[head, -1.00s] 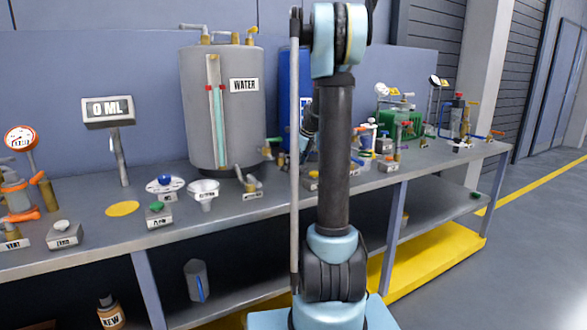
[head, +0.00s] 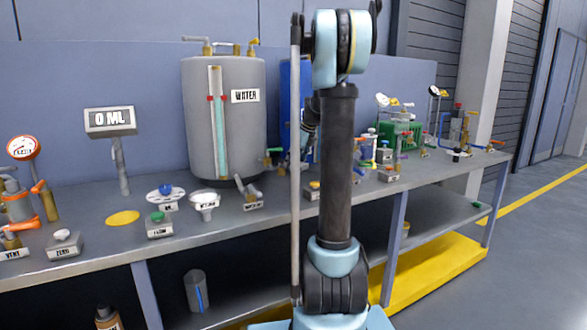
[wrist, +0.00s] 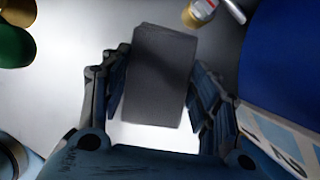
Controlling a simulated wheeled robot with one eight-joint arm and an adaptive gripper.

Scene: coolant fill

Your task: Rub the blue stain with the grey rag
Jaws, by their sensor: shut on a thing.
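In the wrist view, my gripper (wrist: 157,88) is shut on a dark grey flat oblong, the grey rag (wrist: 162,62), held between both fingers. The rag covers the middle of the view and hides the surface beneath it. I cannot tell whether it touches that surface. I see no blue stain in either view.
The grey bench (head: 90,243) runs along the wall. A grey water tank (head: 225,130) and a blue tank (head: 286,110) stand on it; the blue one fills the wrist view's upper right (wrist: 285,50). Small valves and fittings (head: 395,150) crowd the bench's right part.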

